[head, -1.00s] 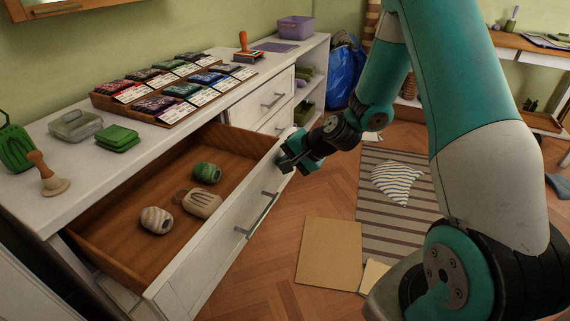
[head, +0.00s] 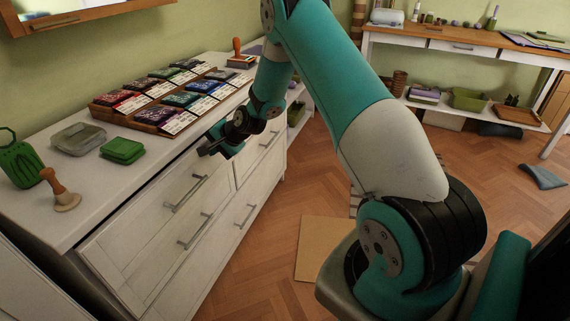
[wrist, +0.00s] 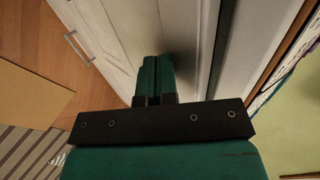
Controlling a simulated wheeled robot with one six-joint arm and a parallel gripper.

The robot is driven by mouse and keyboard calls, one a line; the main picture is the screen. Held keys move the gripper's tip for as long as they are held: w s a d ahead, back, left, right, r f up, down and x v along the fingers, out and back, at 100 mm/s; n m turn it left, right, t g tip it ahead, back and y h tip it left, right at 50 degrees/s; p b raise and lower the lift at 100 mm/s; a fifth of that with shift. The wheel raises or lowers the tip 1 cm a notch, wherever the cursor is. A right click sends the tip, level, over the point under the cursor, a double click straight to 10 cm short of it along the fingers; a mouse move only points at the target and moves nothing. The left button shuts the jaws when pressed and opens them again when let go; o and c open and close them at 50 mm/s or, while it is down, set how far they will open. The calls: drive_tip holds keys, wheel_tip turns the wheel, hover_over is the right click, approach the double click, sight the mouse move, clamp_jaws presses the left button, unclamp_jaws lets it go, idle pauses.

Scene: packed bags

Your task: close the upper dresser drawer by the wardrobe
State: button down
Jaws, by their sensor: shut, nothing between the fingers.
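The upper drawer (head: 150,215) of the white dresser (head: 85,205) has a white front with a metal handle (head: 186,193). Its front stands close to the dresser body, with a narrow dark gap along its top edge under the dresser top. The inside of the drawer is hidden. My gripper (head: 204,150) is at the far top corner of this front. In the wrist view my gripper (wrist: 152,75) is shut and empty, its tips at the white front, touching or nearly so.
On the dresser top stand a tray of coloured packets (head: 165,98), a green box (head: 123,150), a grey container (head: 78,138) and a wooden stamp (head: 62,193). A cardboard sheet (head: 318,250) lies on the floor. A white desk (head: 460,45) stands behind.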

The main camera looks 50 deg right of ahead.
drive_tip(key=shift+w+a, duration=0.2)
drive_tip(key=shift+w, duration=0.35)
drive_tip(key=shift+s, duration=0.1)
